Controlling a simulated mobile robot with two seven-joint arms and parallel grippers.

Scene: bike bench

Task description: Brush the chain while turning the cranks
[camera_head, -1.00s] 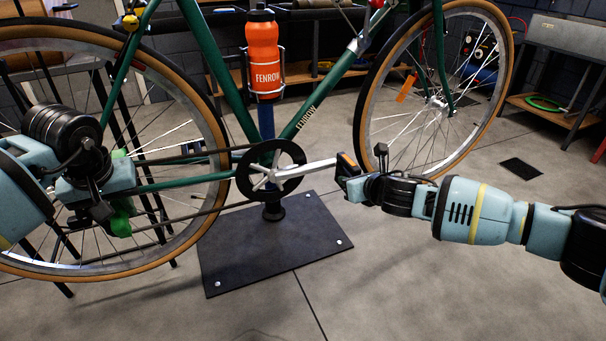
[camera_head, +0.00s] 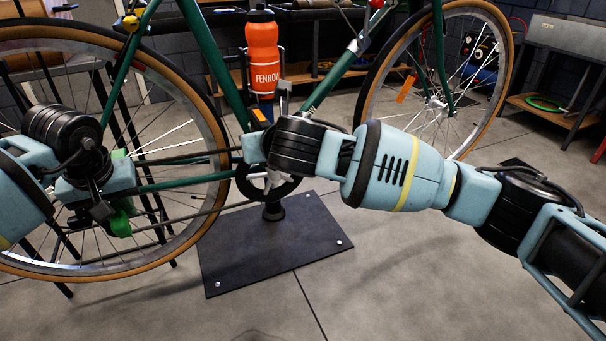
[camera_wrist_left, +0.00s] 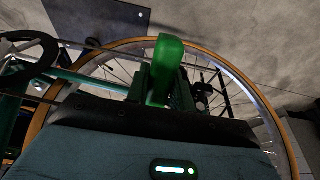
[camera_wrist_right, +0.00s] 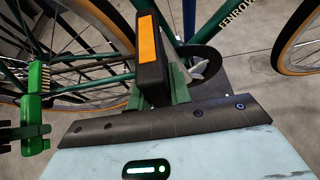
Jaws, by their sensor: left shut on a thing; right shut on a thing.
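My left gripper (camera_head: 112,205) is shut on a green brush (camera_head: 121,222) at the rear wheel; the green handle also shows in the left wrist view (camera_wrist_left: 166,70). My right gripper (camera_head: 262,140) is shut on the pedal, a black block with an orange reflector (camera_wrist_right: 149,42). The pedal is now up in front of the frame, above the black chainring (camera_head: 246,186). The chain (camera_head: 190,213) runs back from the chainring. My right arm hides most of the crank.
The green bicycle stands on a stand with a dark base plate (camera_head: 230,265). An orange bottle (camera_head: 262,45) sits on the frame. The front wheel (camera_head: 505,60) is behind my right arm. The floor in front is clear.

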